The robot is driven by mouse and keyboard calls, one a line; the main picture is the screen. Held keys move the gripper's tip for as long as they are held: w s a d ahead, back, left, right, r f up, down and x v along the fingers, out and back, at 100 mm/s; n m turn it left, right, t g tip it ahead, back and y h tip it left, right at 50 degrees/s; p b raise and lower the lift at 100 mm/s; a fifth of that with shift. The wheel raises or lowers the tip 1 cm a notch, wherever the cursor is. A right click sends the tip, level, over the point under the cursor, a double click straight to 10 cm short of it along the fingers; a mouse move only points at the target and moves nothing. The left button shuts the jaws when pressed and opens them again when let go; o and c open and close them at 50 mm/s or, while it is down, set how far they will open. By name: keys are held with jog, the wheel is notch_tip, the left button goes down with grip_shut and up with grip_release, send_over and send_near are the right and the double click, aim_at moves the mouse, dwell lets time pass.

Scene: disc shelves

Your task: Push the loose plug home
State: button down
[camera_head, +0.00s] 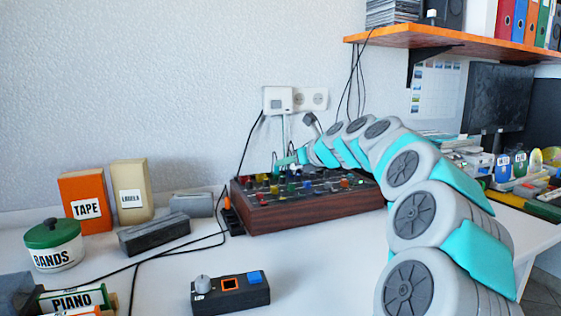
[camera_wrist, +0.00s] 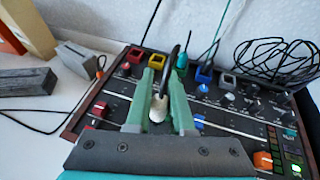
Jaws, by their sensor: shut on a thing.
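The mixer (camera_head: 305,208) is a wood-sided black panel with colored knobs and faders, and it fills much of the wrist view (camera_wrist: 108,107). My gripper (camera_head: 287,160) is over its back part. In the wrist view the two green fingers of my gripper (camera_wrist: 163,80) are closed around a pale plug (camera_wrist: 157,108) with a black cable arching up from it. Whether its tip is in a socket is hidden. Colored sockets line the mixer's back edge: red (camera_wrist: 132,55), yellow (camera_wrist: 156,60) and blue (camera_wrist: 204,76). A teal plug (camera_wrist: 181,62) stands near them.
A tangle of black cable (camera_wrist: 275,62) lies at the mixer's back right. A wall outlet (camera_head: 310,98) is behind. A small switch box (camera_head: 230,293), orange TAPE box (camera_head: 84,203) and BANDS tin (camera_head: 53,247) stand left and in front. Some table front is clear.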

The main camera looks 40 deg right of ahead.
jog(key=w+r+p, duration=0.1)
jog(key=w, duration=0.4)
jog(key=w+r+p, duration=0.1)
jog(key=w+p, duration=0.1)
jog(key=w, duration=0.3)
jog(key=w+p, duration=0.2)
jog(key=w, duration=0.3)
jog(key=shift+w+a+r, duration=0.2)
jog(key=shift+w+r, duration=0.05)
jog(key=shift+r, duration=0.15)
jog(key=shift+f, duration=0.15)
jog(key=shift+f+b, duration=0.5)
jog(key=shift+f, duration=2.3)
jog(key=shift+r+p, duration=0.1)
jog(key=shift+p, duration=0.35)
jog(key=shift+f, duration=1.5)
